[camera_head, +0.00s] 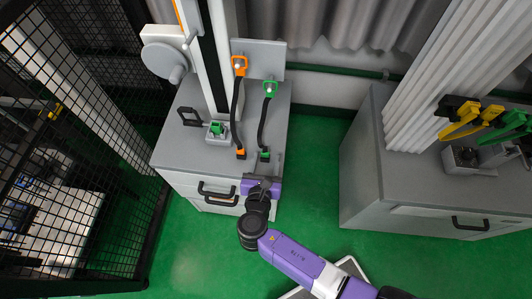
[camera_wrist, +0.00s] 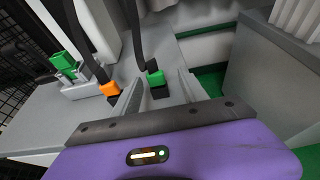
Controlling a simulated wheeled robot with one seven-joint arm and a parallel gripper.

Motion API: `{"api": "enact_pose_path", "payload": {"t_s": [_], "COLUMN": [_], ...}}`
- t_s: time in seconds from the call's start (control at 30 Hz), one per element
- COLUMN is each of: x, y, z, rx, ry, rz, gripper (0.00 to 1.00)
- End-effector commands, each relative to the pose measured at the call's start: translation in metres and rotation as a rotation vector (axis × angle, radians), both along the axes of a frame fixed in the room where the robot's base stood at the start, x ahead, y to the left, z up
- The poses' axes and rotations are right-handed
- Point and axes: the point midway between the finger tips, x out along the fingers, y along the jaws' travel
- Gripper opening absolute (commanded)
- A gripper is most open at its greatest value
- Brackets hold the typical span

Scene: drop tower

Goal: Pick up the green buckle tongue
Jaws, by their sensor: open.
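The green buckle tongue (camera_head: 265,155) is at the lower end of a black strap, low over the front of the grey cabinet top. In the wrist view the green tongue (camera_wrist: 156,77) shows between the two grey fingers, with a dark part below it. My gripper (camera_head: 264,170) is open at the cabinet's front edge, its fingers pointing toward the tongue. I cannot tell whether the fingers touch it. A second green piece (camera_head: 217,128) sits in a small grey block (camera_head: 216,137) to the left; it also shows in the wrist view (camera_wrist: 63,63).
An orange strap end (camera_head: 240,154) hangs close left of the green tongue. Orange (camera_head: 239,65) and green (camera_head: 269,88) upper strap mounts are behind. A second cabinet (camera_head: 375,165) stands right, across a clear green floor gap. A black mesh fence (camera_head: 95,130) is left.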

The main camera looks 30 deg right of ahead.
Motion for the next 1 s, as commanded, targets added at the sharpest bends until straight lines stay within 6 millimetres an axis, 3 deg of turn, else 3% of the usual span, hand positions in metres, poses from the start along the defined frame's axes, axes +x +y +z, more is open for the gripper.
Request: {"api": "enact_pose_path", "payload": {"t_s": [0.4,0.77,1.0], "x": [0.044,0.052,0.052], "y": [-0.024,-0.031,-0.03], "z": [-0.012,-0.017,-0.017], "rx": [0.003,0.004,0.004], "ry": [0.0,-0.001,-0.001], "rz": [-0.002,0.0,0.0], "gripper": [0.51,0.51,0.08]}}
